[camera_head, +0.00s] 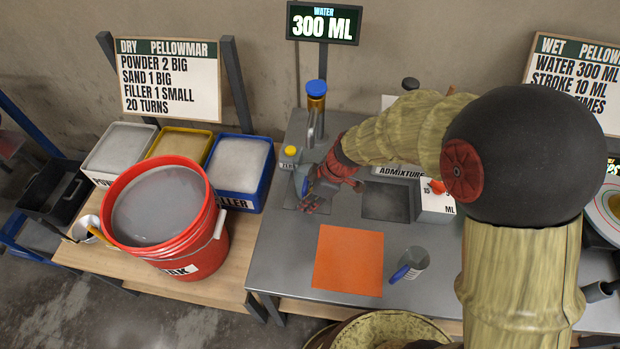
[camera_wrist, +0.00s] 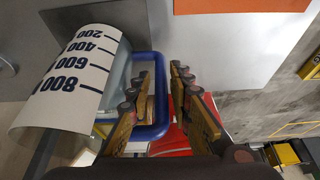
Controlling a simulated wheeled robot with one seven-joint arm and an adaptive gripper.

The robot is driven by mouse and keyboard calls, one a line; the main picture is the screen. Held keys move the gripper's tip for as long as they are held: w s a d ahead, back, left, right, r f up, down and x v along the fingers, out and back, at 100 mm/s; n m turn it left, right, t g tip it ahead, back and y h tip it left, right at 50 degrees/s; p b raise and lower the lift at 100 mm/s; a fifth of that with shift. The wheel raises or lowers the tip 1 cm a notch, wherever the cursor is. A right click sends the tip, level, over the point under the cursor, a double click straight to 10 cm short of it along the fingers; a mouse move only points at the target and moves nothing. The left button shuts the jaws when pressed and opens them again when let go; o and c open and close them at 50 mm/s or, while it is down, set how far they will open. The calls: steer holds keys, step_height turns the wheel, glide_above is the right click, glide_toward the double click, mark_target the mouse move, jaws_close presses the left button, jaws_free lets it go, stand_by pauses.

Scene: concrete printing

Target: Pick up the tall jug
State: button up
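The tall jug (camera_wrist: 85,75) is a pale vessel with a dark blue scale from 200 to 800. It fills the left of the wrist view, and its blue handle (camera_wrist: 160,100) loops to the right. My gripper (camera_wrist: 166,78) is open, with one bar of the handle between its fingers; the left finger crosses the handle loop. I cannot tell if either finger touches it. In the camera_head view, my gripper (camera_head: 325,190) is low over the left of the grey bench and hides most of the jug.
A short clear cup with a blue handle (camera_head: 410,264) stands beside an orange mat (camera_head: 348,260) on the bench (camera_head: 278,268). A yellow-capped bottle (camera_head: 289,157) and a tap (camera_head: 313,125) are close to my gripper. A red bucket (camera_head: 205,240) stands on the wooden table to the left.

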steer(key=shift+x, duration=0.95)
steer(key=shift+c, duration=0.6)
steer(key=c, duration=0.4)
jaws_close()
steer(key=shift+w+r, duration=0.1)
steer(key=shift+r, duration=0.05)
